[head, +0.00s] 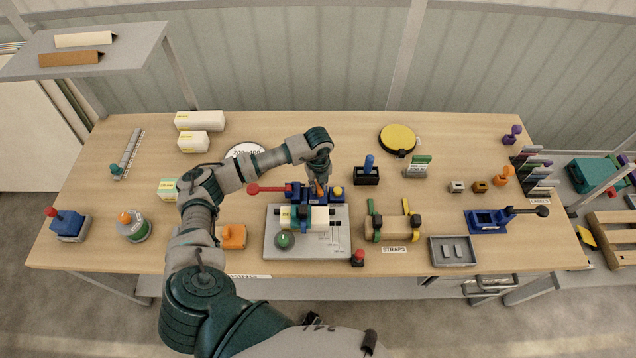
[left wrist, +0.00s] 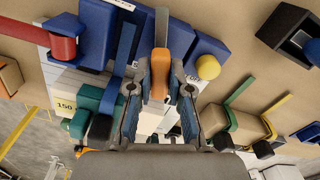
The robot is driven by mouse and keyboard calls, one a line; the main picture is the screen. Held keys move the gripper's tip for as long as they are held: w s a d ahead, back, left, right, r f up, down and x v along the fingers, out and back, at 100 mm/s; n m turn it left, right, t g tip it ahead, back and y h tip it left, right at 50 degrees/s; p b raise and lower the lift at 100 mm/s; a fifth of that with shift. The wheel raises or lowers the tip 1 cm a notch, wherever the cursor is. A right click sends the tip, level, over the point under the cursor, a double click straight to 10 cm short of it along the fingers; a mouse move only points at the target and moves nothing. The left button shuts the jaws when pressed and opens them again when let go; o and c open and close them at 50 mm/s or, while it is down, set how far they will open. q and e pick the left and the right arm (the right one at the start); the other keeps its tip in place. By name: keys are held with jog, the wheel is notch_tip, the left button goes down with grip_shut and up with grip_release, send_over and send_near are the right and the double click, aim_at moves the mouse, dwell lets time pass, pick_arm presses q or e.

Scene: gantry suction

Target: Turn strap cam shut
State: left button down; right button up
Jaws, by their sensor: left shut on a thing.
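My left gripper (head: 319,183) reaches down at the blue unit (head: 296,191) behind the grey plate. In the left wrist view its fingers (left wrist: 160,92) are shut on an orange lever (left wrist: 160,70). The lever's grey end points up in that view, against the blue block (left wrist: 196,50). A white box (head: 318,217) lies on the grey plate (head: 274,244). A blue strap (left wrist: 124,50) and a teal buckle (left wrist: 84,118) show beside the fingers, on the box. Whether the lever is part of the strap's cam is unclear. My right gripper is not in view.
A wooden block with green and yellow straps (head: 393,228) stands right of the plate. A red-ended lever (head: 268,189) sticks out left of the blue unit, and a yellow button (head: 338,191) sits at its right. A red-topped button (head: 358,257) stands by the plate's front corner.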

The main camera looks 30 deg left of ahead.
pick_arm(q)
jog(key=n+p, duration=0.1)
jog(key=n, duration=0.2)
jog(key=shift+s+d+n, duration=0.1)
jog(key=shift+n, duration=0.3)
jog(key=n+p, duration=0.2)
jog(key=n, duration=0.1)
jog(key=shift+r+n, duration=0.1)
jog(key=shift+n, duration=0.2)
jog(key=n+p, duration=0.2)
jog(key=n, duration=0.1)
jog(key=shift+n, duration=0.3)
jog(key=shift+n+p, duration=0.85)
jog(key=shift+n, duration=0.65)
